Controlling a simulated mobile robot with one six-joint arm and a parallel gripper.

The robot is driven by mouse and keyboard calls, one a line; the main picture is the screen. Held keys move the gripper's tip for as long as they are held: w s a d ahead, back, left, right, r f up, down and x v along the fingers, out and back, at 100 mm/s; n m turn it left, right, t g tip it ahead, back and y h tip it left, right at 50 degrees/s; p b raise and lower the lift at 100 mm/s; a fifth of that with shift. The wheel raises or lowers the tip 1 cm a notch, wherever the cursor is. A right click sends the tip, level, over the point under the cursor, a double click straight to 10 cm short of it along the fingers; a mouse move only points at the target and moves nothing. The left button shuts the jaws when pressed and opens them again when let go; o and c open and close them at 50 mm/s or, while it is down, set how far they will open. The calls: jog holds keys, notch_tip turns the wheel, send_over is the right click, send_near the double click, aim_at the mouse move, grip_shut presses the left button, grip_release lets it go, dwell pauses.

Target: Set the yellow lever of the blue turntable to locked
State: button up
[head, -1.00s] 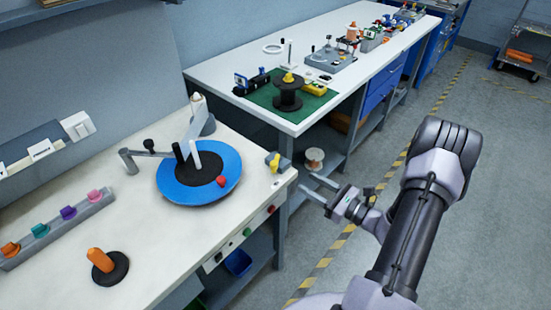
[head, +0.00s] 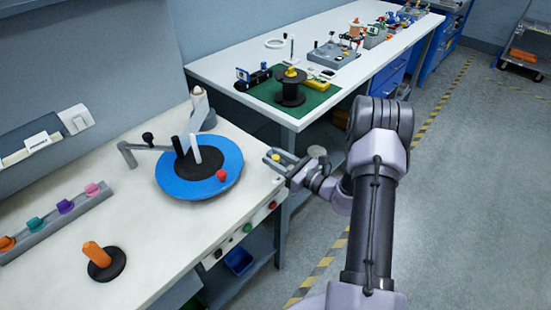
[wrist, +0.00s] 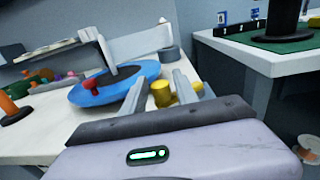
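The blue turntable (head: 170,181) lies on the near white bench, with a black centre, a black and a white post, and a red knob (head: 221,175). The yellow lever (head: 276,157) is at the bench's right edge, beside the turntable. In the wrist view the lever (wrist: 162,94) shows as a yellow round part between my fingers, with more yellow (wrist: 184,92) by the right finger. My gripper (head: 279,160) is open around or just above the lever. I cannot tell whether a finger touches it. The lever's lower part is hidden.
An orange peg on a black disc (head: 92,256) and a rail of coloured knobs (head: 65,206) are at the left. Buttons line the bench front (head: 247,228). A second bench with a green mat (head: 262,96) is behind.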

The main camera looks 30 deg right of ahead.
grip_shut()
jog(key=shift+f, duration=0.1)
dwell(1.1)
